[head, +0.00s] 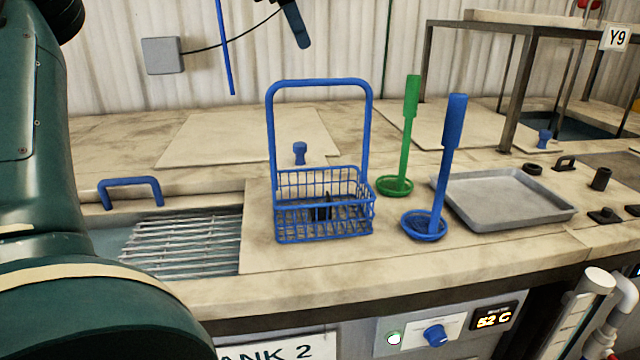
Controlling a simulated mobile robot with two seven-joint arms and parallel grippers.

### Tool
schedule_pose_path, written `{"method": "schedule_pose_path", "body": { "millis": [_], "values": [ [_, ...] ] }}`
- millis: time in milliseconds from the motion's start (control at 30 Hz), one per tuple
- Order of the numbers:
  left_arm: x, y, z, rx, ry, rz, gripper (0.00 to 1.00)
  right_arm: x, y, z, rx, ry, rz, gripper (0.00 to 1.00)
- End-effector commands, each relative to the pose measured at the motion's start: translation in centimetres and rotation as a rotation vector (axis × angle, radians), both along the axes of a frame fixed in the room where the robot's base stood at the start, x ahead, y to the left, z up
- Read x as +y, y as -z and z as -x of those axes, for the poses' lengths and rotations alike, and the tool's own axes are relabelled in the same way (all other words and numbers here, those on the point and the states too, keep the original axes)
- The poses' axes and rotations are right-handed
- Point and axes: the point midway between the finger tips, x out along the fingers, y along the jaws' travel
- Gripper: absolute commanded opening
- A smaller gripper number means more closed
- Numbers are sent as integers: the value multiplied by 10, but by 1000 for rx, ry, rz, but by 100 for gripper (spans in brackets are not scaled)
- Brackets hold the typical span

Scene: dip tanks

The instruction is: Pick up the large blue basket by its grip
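The large blue basket (320,235) is a rectangular wire basket standing upright on the beige worktop near the middle of the head view. Its grip (320,84) is a tall blue hoop, with the top bar level and clear of other things. Small dark pieces (322,212) show inside through the wires. My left arm's dark green links fill the left edge, well apart from the basket; I see no fingers on it. My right arm does not show. Nothing is touching the grip.
A blue round dipper (452,130) and a green one (410,110) stand right of the basket, with a grey tray (510,198) beyond. An open tank with a metal grating (185,243) lies at left, by a blue handle (130,182). A small blue knob (299,152) stands behind.

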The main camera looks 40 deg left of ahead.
Motion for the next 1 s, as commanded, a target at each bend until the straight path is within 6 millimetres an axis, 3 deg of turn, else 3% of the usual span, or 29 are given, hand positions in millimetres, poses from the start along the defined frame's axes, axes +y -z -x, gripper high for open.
{"method": "schedule_pose_path", "body": {
  "millis": [300, 567, 800, 1000],
  "values": [
    [-5, 54, -23, 3, 0, 4, 38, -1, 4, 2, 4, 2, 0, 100],
    [-8, 71, -32, 3, 1, 3, 38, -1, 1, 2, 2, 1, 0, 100],
    [-14, 102, -47, 4, -1, 4, 38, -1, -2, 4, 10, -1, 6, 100],
    [-15, 111, -51, 1, -2, 3, 38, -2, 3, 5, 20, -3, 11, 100]
  ]
}}
